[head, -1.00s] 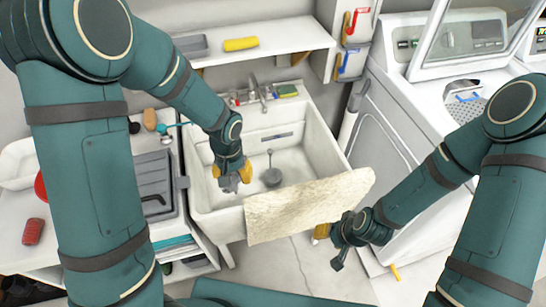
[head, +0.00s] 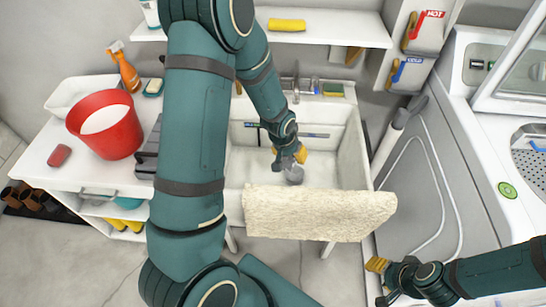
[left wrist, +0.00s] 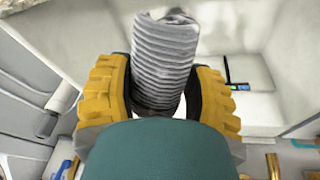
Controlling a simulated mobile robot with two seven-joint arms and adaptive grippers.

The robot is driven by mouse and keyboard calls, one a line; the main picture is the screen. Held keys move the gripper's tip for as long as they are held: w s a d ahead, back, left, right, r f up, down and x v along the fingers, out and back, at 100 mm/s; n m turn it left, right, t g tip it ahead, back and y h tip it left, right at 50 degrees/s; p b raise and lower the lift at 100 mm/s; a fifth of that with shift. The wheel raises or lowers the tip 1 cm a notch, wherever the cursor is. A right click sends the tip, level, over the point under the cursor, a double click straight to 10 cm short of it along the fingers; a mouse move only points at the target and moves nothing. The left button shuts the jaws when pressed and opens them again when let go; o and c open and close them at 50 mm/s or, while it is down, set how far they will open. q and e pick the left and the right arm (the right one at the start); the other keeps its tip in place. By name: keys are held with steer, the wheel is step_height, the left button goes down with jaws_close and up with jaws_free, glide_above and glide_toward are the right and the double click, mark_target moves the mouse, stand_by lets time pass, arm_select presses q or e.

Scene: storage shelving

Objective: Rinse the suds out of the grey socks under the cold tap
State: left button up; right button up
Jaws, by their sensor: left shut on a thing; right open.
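My left gripper (head: 290,158) hangs inside the white sink (head: 352,150), over the basin. It is shut on a grey ribbed sock (left wrist: 165,62), which sits between the yellow fingers in the left wrist view. In the head view the grey sock (head: 294,174) shows just below the fingers. I cannot make out suds on it. The tap (head: 296,84) stands at the back of the sink; no running water is visible. A blue lever (head: 398,72) labelled as cold is on the wall unit at right, below a red HOT lever (head: 415,24). My right gripper (head: 378,268) is open and empty, low in front of the washer.
A cream towel (head: 318,213) hangs over the sink's front edge. A red bucket (head: 105,125), an orange spray bottle (head: 124,68) and a reddish sponge (head: 60,155) stand on the left counter. A shelf with a yellow roll (head: 287,25) is above. The washer (head: 425,160) borders the right.

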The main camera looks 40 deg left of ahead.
arm_select(q)
steer(key=w+a+f+n+t+b, duration=0.1)
steer(key=a+f+n+t+b, duration=0.15)
steer(key=a+f, duration=0.45)
steer(key=w+a+f+b, duration=0.1)
steer(key=w, duration=1.3)
steer(key=shift+m+b, duration=0.4)
steer(key=shift+m, duration=0.05)
steer(key=shift+a, duration=0.1)
steer(key=s, duration=0.8)
steer(key=shift+a, duration=0.15)
stand_by(0.6)
steer(key=shift+p, duration=0.3)
stand_by(0.9)
